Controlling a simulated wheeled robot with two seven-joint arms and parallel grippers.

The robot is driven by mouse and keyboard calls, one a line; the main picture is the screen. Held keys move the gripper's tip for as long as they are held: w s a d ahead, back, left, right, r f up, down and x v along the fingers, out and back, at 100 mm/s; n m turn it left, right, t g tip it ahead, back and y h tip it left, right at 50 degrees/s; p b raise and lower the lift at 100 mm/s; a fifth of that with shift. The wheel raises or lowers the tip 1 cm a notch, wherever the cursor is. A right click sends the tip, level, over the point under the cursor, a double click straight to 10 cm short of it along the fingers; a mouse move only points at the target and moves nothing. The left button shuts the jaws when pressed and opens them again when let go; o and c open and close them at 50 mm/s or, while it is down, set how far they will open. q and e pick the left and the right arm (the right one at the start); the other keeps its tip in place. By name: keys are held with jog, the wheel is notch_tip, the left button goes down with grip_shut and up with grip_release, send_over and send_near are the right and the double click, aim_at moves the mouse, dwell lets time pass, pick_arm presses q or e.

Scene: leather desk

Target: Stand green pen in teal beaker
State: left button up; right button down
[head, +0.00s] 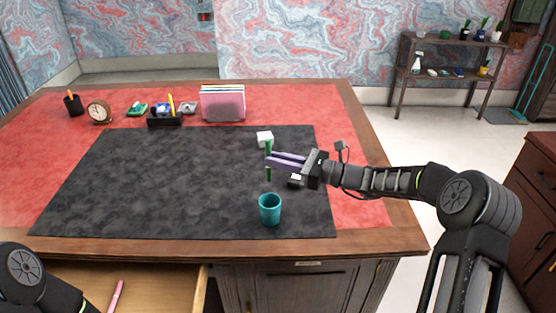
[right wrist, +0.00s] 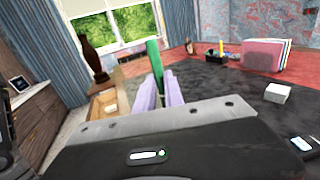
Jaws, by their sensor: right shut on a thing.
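The green pen (head: 268,174) is upright in my right gripper (head: 271,161), whose purple fingers are shut on it. The pen sits above and a little behind the teal beaker (head: 270,210), apart from it. The beaker stands upright near the front of the dark desk mat (head: 160,190). In the right wrist view the green pen (right wrist: 154,58) rises between the purple fingers (right wrist: 160,92), and the beaker does not show. My left gripper is not in view; only part of my left arm shows at the lower left.
A white block (head: 265,138) lies on the mat behind the right gripper. A pen cup (head: 73,104), a clock (head: 99,112), a black organizer (head: 164,120) and a file holder (head: 223,105) line the back. An open drawer (head: 150,285) holds a pink pen (head: 116,297). The mat's left half is clear.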

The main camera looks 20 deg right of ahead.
notch_tip(320, 180, down, 12)
jog(key=b, duration=0.8)
jog(key=shift+f, duration=0.15)
dwell(0.4)
jog(key=c, duration=1.4)
grip_release()
jog(key=shift+o, duration=0.2)
jog(key=b+v, duration=0.1)
jog(key=v, duration=0.6)
jog(key=shift+s+d, duration=0.25)
jog(key=shift+d, duration=0.05)
jog(key=shift+f, duration=0.1)
